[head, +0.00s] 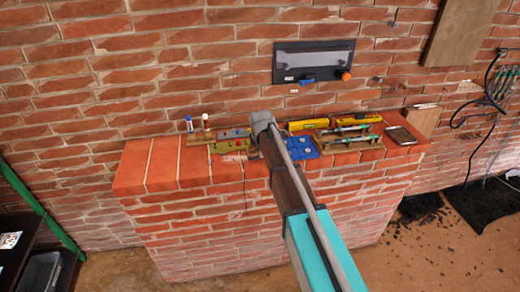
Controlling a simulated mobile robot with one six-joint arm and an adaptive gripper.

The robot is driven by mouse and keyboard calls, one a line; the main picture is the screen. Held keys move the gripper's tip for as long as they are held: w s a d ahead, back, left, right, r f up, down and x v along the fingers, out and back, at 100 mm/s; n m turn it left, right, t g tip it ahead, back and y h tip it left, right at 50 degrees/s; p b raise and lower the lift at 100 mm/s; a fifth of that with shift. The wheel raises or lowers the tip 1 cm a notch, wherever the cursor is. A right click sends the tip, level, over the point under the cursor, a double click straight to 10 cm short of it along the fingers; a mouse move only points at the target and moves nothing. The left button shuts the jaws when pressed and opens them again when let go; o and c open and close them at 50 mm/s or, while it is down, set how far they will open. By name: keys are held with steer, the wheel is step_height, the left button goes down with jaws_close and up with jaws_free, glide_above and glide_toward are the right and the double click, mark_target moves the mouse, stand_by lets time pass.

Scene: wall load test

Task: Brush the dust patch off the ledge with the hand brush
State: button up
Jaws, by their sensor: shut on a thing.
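The ledge (140,166) is the flat red top of a low brick wall that stands against a taller brick wall. My arm reaches up from the lower right of centre and its grey end joint stands over the middle of the ledge. I cannot make out my gripper or the hand brush. My arm covers part of the ledge. A small pale patch (234,158) shows at the front edge, just left of my arm. I cannot tell whether it is dust.
A framed panel (314,60) hangs above. The ledge's left end is clear.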

mark_target(250, 148)
steer(key=shift+a, duration=0.2)
steer(key=shift+s+a+f, duration=0.1)
steer(key=shift+s+a, duration=0.15)
steer(key=shift+a, duration=0.6)
steer(key=shift+s+a, duration=0.25)
steer(key=shift+a, duration=0.6)
steer(key=shift+a, duration=0.1)
steer(key=shift+s+a, duration=0.2)
steer(key=shift+a, duration=0.7)
steer(key=shift+s+a, duration=0.15)
steer(key=shift+a, duration=0.7)
steer(key=shift+a, duration=0.1)
steer(key=shift+s+a, duration=0.25)
steer(key=shift+a, duration=0.6)
steer(key=shift+s+a, duration=0.25)
steer(key=shift+a, duration=0.6)
steer(key=shift+s+a, duration=0.15)
steer(key=shift+a, duration=0.75)
steer(key=shift+s+a, duration=0.15)
steer(key=shift+a, duration=0.75)
